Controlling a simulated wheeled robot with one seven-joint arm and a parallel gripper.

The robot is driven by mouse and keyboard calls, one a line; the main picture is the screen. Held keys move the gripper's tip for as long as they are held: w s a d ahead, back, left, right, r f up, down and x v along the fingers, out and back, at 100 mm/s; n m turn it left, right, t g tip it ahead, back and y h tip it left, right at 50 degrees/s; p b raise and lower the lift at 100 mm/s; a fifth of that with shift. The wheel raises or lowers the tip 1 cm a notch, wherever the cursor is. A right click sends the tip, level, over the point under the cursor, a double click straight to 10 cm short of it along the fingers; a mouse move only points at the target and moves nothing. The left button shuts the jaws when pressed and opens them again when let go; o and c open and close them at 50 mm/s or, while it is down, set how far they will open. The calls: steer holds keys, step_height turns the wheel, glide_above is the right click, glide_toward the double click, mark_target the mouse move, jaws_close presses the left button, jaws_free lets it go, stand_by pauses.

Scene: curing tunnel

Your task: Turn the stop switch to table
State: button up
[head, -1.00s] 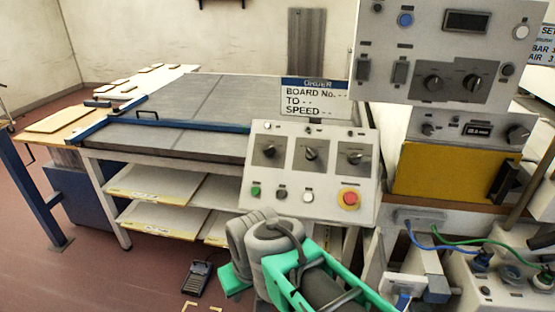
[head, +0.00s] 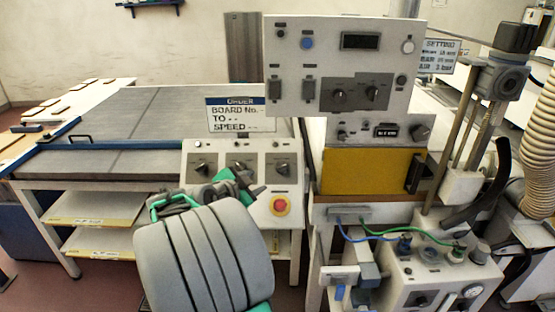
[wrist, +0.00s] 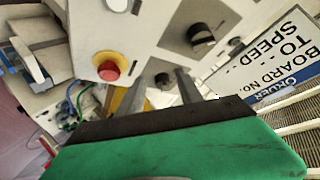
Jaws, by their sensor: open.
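The white control panel (head: 262,150) carries three dark rotary switches in a row: left (head: 201,168), middle (head: 239,166) and right (head: 281,170). Their labels are too small to read, so I cannot tell which is the stop switch. A red button on a yellow base (head: 280,205) sits below the right switch. My gripper (head: 256,189) is open in front of the panel, partly hidden behind my arm. In the wrist view my gripper's two grey fingers (wrist: 160,88) point at the panel, with the right switch (wrist: 163,80) seen between them. The middle switch (wrist: 200,38) is farther up.
The order sign (head: 238,115) stands behind the panel. A larger instrument box (head: 340,60) overhangs at right, above a yellow panel (head: 370,171). Blue and green hoses (head: 365,237) run below it. The grey table (head: 130,110) extends left.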

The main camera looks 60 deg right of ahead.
mark_target(279, 169)
steer(key=s+d, duration=0.1)
steer(key=d, duration=0.2)
steer(key=s+d+m+p, duration=0.1)
steer(key=d, duration=0.2)
steer(key=s+d+m+g+h+p, duration=0.1)
steer(key=d, duration=0.2)
steer(key=shift+s+d, duration=0.1)
steer(key=shift+d, duration=0.05)
steer(key=shift+d+f, duration=0.2)
steer(key=shift+d, duration=0.3)
steer(key=shift+c, duration=0.4)
jaws_close()
